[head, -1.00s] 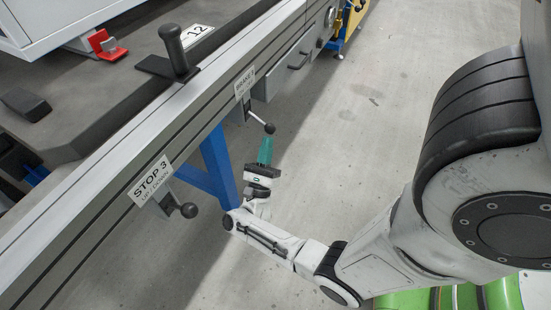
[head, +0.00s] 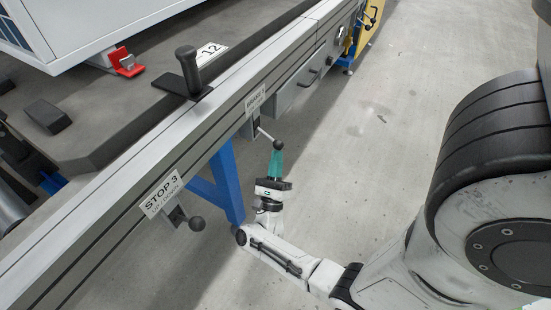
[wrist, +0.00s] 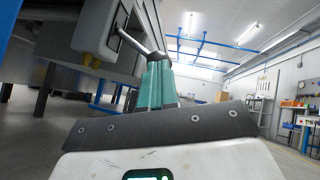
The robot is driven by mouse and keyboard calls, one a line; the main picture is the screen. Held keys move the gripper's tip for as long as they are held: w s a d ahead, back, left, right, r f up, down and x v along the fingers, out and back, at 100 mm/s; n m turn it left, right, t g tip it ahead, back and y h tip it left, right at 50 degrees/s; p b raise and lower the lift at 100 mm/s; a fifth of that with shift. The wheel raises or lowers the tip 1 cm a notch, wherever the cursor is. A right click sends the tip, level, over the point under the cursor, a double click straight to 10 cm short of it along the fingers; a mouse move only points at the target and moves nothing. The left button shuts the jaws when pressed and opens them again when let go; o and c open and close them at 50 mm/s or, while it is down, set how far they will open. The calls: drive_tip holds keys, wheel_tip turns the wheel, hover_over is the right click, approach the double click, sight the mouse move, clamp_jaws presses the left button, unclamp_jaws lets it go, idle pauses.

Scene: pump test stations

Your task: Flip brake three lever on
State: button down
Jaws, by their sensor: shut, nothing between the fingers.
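The brake three lever (head: 267,136) is a thin metal rod with a dark ball knob, sticking out and down from the bench rail under the BRAKE 3 label (head: 256,98). My gripper (head: 277,153) has teal fingers, pointing up, with the tips right at the lever's knob in the head view. I cannot tell whether they touch. Nothing is held between the fingers.
The STOP 3 lever (head: 186,216) hangs from the same rail nearer to me, under its own label (head: 161,194). A blue bench leg (head: 221,185) stands behind my wrist. A grey drawer box (head: 294,92) is farther along. The floor to the right is clear.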

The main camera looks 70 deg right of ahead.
drive_tip(key=r+n+t+y+p, duration=0.1)
drive_tip(key=n+t+p, duration=0.1)
drive_tip(key=n+p, duration=0.1)
drive_tip(key=s+r+n+t+y+p, duration=0.1)
drive_tip(key=r+n+t+y+p, duration=0.1)
drive_tip(key=n+p, duration=0.1)
drive_tip(key=s+r+n+t+y+p, duration=0.1)
drive_tip(key=r+n+t+p, duration=0.1)
drive_tip(key=n+p, duration=0.1)
drive_tip(key=shift+a+r+p, duration=0.15)
drive_tip(key=shift+r+p, duration=0.1)
drive_tip(key=shift+p, duration=0.1)
